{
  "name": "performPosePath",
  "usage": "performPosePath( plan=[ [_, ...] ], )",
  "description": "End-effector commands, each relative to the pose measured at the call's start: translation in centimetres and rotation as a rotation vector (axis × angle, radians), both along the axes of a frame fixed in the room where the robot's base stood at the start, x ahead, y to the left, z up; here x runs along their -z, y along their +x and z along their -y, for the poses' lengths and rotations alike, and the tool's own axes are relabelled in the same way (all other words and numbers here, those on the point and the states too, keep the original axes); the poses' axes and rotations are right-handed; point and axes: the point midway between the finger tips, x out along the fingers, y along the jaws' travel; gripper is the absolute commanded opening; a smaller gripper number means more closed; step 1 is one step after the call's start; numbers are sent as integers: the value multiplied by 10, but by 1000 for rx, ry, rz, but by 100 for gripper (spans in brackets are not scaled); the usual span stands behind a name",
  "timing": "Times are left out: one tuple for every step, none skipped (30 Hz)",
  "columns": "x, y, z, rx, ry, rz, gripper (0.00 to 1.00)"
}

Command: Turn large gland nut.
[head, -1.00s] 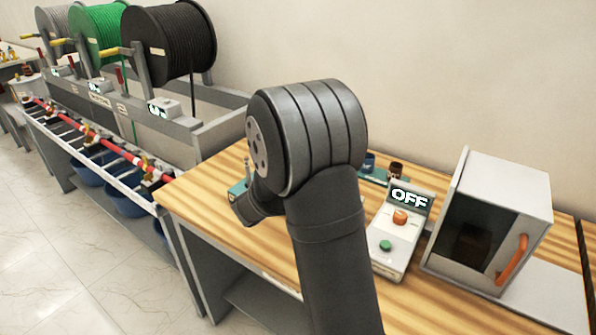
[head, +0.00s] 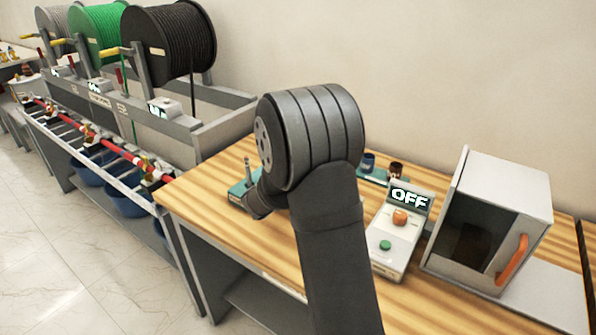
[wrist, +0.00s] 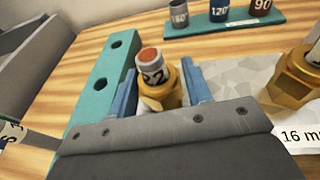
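In the wrist view a brass gland nut (wrist: 163,92) stands upright with a grey plug (wrist: 151,68) in it, marked 22 and orange on top. The blue fingers of my gripper (wrist: 160,92) stand on either side of this nut, very close to it. I cannot tell whether they touch it. A second brass gland nut (wrist: 296,76) is at the right edge, beside a white label (wrist: 302,137) reading "16 m". In the head view my arm hides the gripper and both nuts.
A teal block with holes (wrist: 103,75) lies just left of my gripper. A teal rack (wrist: 233,23) with several marked cylinders stands behind. In the head view, an OFF control box (head: 397,235) and an open-fronted cabinet (head: 510,185) stand right of my arm on the wooden bench (head: 185,195).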

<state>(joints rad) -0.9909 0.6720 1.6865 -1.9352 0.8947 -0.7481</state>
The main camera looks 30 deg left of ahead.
Motion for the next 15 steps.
performPosePath(
  plan=[
    [0,0,0,0,0,0,35],
    [0,0,0,0,0,0,29],
    [0,0,0,0,0,0,21],
    [0,0,0,0,0,0,21],
    [0,0,0,0,0,0,21],
    [0,0,0,0,0,0,21],
    [0,0,0,0,0,0,21],
    [0,0,0,0,0,0,21],
    [0,0,0,0,0,0,21],
    [0,0,0,0,0,0,21],
    [0,0,0,0,0,0,21],
    [0,0,0,-2,0,0,21],
    [0,0,0,-7,0,1,21],
    [0,0,0,-17,-1,1,21],
    [-1,1,1,-34,0,1,21]
  ],
)
